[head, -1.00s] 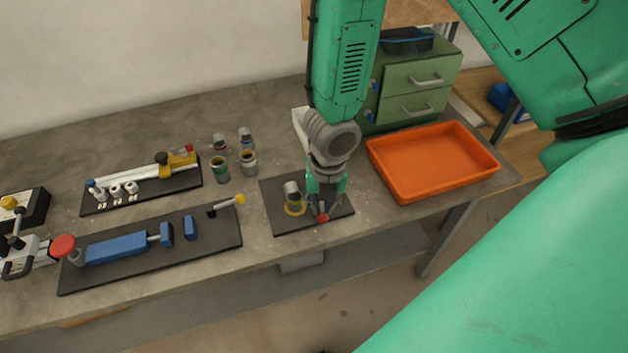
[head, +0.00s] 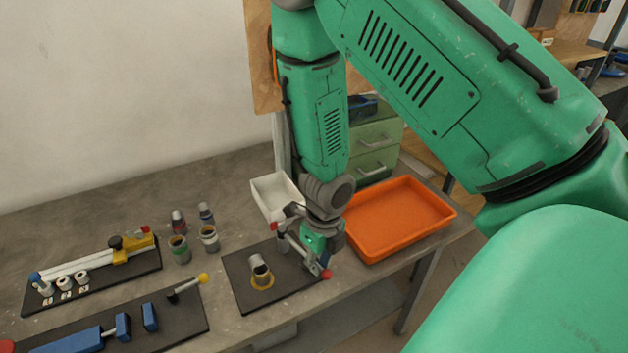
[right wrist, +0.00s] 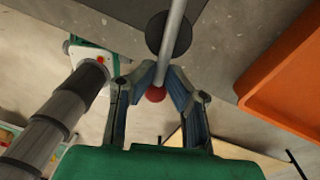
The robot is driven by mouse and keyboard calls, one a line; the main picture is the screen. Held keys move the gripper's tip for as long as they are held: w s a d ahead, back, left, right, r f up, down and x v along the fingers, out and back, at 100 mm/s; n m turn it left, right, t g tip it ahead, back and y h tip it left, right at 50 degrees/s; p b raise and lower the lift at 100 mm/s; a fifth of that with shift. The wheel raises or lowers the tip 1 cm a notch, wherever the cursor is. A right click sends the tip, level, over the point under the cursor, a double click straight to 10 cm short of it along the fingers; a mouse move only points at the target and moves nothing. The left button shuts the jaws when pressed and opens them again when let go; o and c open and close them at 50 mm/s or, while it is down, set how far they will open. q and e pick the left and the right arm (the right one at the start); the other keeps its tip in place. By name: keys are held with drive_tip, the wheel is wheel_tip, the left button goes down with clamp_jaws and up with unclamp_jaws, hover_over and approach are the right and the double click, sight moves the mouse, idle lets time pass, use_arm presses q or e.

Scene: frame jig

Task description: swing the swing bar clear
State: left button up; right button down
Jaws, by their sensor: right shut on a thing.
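The swing bar (head: 296,246) is a thin grey rod with a red ball at its end, over the right side of a dark board (head: 239,268). It also shows in the right wrist view (right wrist: 174,17), running down to the red ball. My right gripper (head: 318,258) is shut on the bar near the ball; its fingers (right wrist: 161,88) lie on both sides of it. A tilted grey cup (head: 258,266) stands in a yellow ring on the board, left of the bar and apart from it. My left gripper is out of view.
An orange tray (head: 449,211) lies right of the board, close to my right gripper. A white bin (head: 262,201) stands behind. Several small cans (head: 180,250) and a dark board with blue blocks (head: 190,318) are to the left.

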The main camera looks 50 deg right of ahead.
drive_tip(key=shift+s+d+r, duration=0.1)
drive_tip(key=shift+s, duration=0.25)
